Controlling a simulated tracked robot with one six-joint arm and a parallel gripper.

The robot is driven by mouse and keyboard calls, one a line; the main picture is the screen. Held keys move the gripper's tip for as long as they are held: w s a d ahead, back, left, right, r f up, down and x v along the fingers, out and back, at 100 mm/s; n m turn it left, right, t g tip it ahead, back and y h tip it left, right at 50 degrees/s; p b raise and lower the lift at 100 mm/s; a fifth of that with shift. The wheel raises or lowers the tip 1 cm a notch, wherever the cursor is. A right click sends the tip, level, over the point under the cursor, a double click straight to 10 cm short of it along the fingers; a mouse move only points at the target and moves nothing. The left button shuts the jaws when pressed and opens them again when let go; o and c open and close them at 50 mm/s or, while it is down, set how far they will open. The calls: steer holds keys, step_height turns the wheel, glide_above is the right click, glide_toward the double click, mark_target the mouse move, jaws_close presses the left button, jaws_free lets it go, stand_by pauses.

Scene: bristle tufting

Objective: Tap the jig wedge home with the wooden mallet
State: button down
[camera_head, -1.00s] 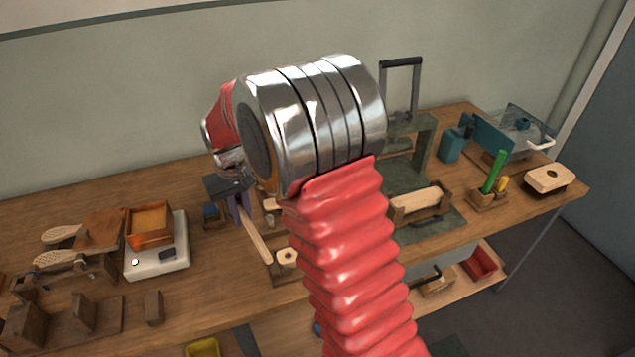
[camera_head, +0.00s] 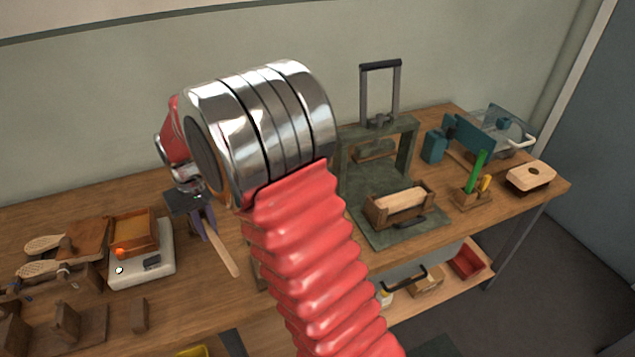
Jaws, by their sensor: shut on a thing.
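My gripper (camera_head: 201,219) is left of centre, below my arm's metal wrist, and is shut on the wooden mallet. The mallet's pale handle (camera_head: 222,253) slants down to the right from the jaws, and a dark head (camera_head: 180,200) shows at the upper left. The mallet appears above the bench, though its exact height is unclear. A wooden jig (camera_head: 377,215) holding a pale block (camera_head: 401,200) sits on the green press base (camera_head: 375,236), well to the right of the mallet. I cannot make out the wedge itself.
A white scale (camera_head: 157,270) with an orange-brown tray (camera_head: 146,229) stands close left of the mallet. Brush paddles (camera_head: 45,243) and wooden blocks (camera_head: 65,320) lie farther left. The green press frame (camera_head: 405,150) rises at the right. My red arm hides the middle of the bench (camera_head: 190,305).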

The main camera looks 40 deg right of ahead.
steer(key=s+d+r+m, duration=0.3)
steer(key=s+d+m, duration=0.1)
steer(key=d+m, duration=0.4)
steer(key=s+d+r+m, duration=0.4)
steer(key=d+m, duration=0.4)
steer(key=m, duration=0.2)
steer(key=s+d+r+m, duration=0.4)
steer(key=s+d+m, duration=0.1)
steer(key=d+m, duration=0.3)
steer(key=shift+s+m, duration=0.3)
steer(key=shift+m, duration=0.2)
steer(key=shift+f, duration=0.25)
step_height(320, 180, down, 6)
steer(key=shift+w+a+f, duration=0.1)
steer(key=shift+w, duration=0.05)
step_height(320, 180, down, 5)
steer(key=shift+r, duration=0.2)
stand_by(0.4)
stand_by(0.4)
